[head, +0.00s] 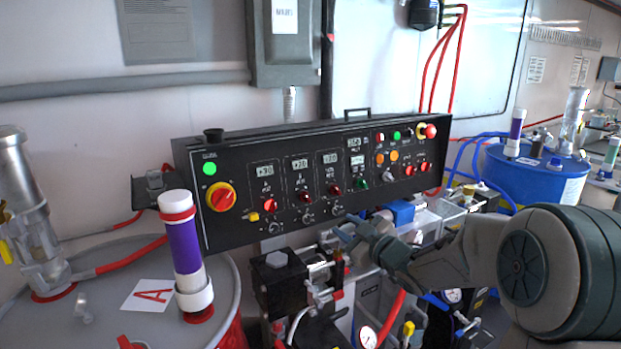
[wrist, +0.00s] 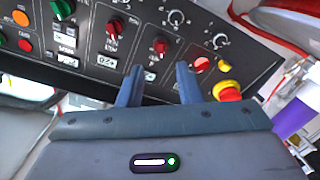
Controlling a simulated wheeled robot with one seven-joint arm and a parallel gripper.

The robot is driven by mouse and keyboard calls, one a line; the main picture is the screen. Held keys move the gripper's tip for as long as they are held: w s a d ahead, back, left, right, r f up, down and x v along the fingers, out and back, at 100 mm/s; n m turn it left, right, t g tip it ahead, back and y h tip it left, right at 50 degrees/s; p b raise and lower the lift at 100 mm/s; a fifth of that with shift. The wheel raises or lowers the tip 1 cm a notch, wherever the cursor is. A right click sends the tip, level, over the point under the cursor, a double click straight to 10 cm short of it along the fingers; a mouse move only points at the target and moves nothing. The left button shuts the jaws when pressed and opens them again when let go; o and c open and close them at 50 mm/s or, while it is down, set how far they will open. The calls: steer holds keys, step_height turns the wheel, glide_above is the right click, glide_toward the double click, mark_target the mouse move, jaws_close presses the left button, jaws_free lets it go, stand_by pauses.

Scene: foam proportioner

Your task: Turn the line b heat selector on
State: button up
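The black control panel (head: 230,160) has a row of heat selectors under small displays. The line b heat selector appears to be the second one from the left, a dark red knob (head: 304,196); its label is too small to read for certain. In the wrist view, where the panel appears upside down, this knob (wrist: 160,47) sits just beyond the gap between my fingertips. My gripper (wrist: 160,72) is open and empty, apparently short of the panel face. In the head view my gripper (head: 348,232) is in front of the panel's lower edge.
The neighbouring left selector (head: 270,205) is brighter red; another dark red selector (head: 334,189) is to the right. A red-yellow rotary switch (head: 222,197) is at the panel's left. Pump hardware (head: 280,275) stands below the panel. A purple-banded tube (head: 185,245) stands on the left drum.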

mark_target(308, 198)
steer(key=shift+n+y, duration=0.3)
steer(key=shift+y, duration=0.3)
steer(key=p+x, duration=0.1)
steer(key=x, duration=0.3)
steer(key=r+p+x, duration=0.1)
steer(key=x, duration=0.4)
steer(key=p+x, duration=0.1)
steer(key=x, duration=0.4)
steer(key=shift+s+a+r, duration=0.1)
steer(key=shift+a+r, duration=0.25)
steer(key=shift+r, duration=0.05)
steer(key=shift+c, duration=0.3)
steer(key=c, duration=0.5)
